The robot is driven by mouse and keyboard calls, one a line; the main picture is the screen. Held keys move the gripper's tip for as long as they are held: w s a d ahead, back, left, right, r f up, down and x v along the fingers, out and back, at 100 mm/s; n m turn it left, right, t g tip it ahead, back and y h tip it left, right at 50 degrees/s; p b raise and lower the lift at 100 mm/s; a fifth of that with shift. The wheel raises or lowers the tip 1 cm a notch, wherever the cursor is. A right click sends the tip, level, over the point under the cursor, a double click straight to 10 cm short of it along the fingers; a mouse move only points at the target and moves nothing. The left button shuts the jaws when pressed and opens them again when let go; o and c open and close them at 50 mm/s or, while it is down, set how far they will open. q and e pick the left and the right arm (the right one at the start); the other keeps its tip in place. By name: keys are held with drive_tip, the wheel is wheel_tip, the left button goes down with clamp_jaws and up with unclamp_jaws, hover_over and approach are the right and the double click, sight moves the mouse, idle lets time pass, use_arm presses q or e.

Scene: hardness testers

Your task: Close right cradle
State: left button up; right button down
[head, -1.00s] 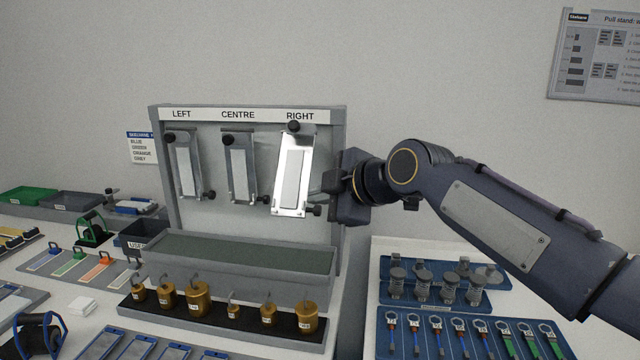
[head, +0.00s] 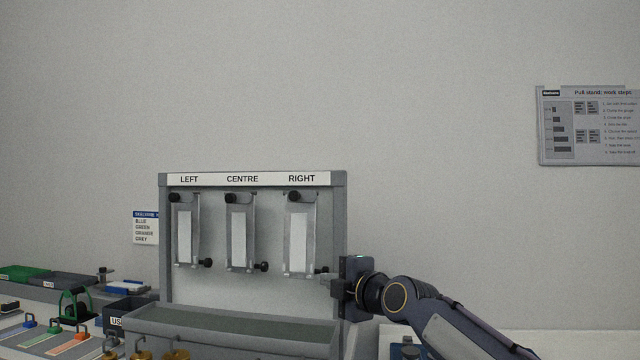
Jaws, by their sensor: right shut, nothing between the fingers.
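The right cradle (head: 299,240) is a grey metal flap with a pale strip, hanging under the RIGHT label on the grey stand (head: 340,220). It hangs nearly upright, much like its neighbours. I cannot tell whether its lower end is fully against the panel. A black knob (head: 292,196) is at its top, and another black knob (head: 321,269) is at its lower right. My right gripper (head: 326,282) is shut and empty, just right of the cradle's lower end, close to the lower knob. Contact cannot be told. My left gripper is not in view.
The left cradle (head: 185,236) and centre cradle (head: 240,238) hang beside it, with black knobs. A grey trough (head: 150,318) lies below the panel. Bins and small tools crowd the bench at the left. The wall above the stand is clear, with a poster (head: 588,126) at the right.

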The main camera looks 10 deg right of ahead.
drive_tip(key=shift+w+d+f, duration=0.15)
drive_tip(key=shift+w+d, duration=0.1)
drive_tip(key=shift+w, duration=0.25)
drive_tip(key=shift+w+d+f, duration=0.1)
drive_tip(key=shift+w+d, duration=0.1)
drive_tip(key=shift+w, duration=0.25)
drive_tip(key=shift+w+d, duration=0.1)
